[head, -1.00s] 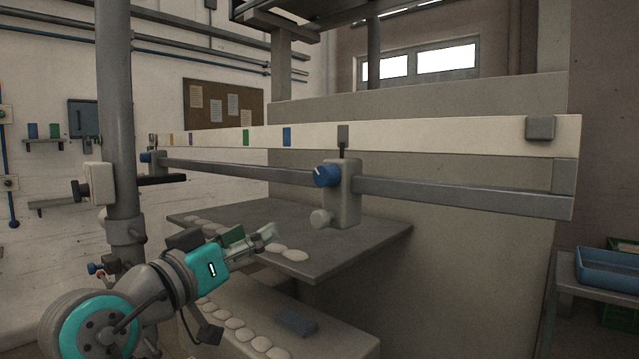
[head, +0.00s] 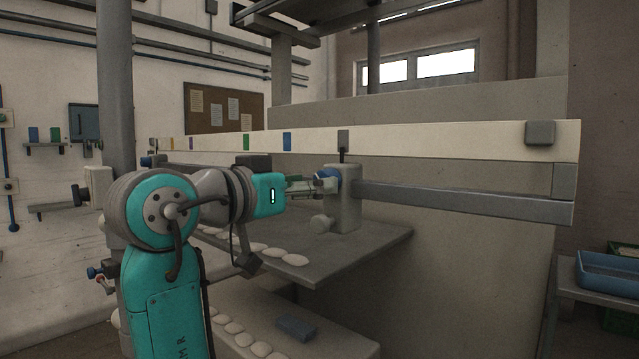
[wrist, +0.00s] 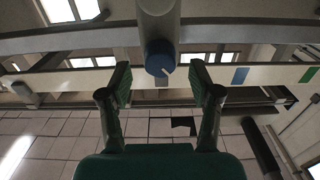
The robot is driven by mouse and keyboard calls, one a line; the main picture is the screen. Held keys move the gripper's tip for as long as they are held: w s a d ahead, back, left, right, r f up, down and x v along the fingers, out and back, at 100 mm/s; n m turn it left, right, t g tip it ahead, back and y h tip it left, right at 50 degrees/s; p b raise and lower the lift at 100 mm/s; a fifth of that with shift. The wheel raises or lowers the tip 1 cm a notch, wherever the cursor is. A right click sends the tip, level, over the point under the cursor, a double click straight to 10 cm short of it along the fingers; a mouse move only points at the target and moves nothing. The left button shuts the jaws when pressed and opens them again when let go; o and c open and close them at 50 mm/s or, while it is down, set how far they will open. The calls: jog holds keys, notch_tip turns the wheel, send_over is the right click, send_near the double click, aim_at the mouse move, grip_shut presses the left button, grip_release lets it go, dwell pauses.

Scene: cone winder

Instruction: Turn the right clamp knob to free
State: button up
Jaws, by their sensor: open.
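The right clamp (head: 344,205) is a grey block on the grey rail, with a pointer up to the pale scale. Its blue knob (head: 328,175) faces my gripper and is partly hidden behind the fingers. In the wrist view the blue knob (wrist: 158,57) shows a short white line at its lower right edge. My gripper (head: 312,185) is open and level, with its tips at the knob. In the wrist view the two green-padded fingers (wrist: 162,76) stand on either side of the knob, with gaps; no contact is clear.
The grey rail (head: 450,198) and pale scale (head: 420,138) run behind the clamp. A second clamp (head: 150,162) is at the far left, mostly hidden. A smaller pale knob (head: 321,222) sits low on the right clamp. A grey shelf (head: 345,255) with pale round pieces lies below.

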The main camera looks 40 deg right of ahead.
aim_at(329, 172)
jog(key=shift+w+d, duration=0.15)
jog(key=shift+d, duration=0.6)
jog(key=shift+w+d, duration=0.15)
jog(key=shift+d, duration=0.55)
jog(key=c, duration=1.1)
jog(key=shift+c, duration=0.2)
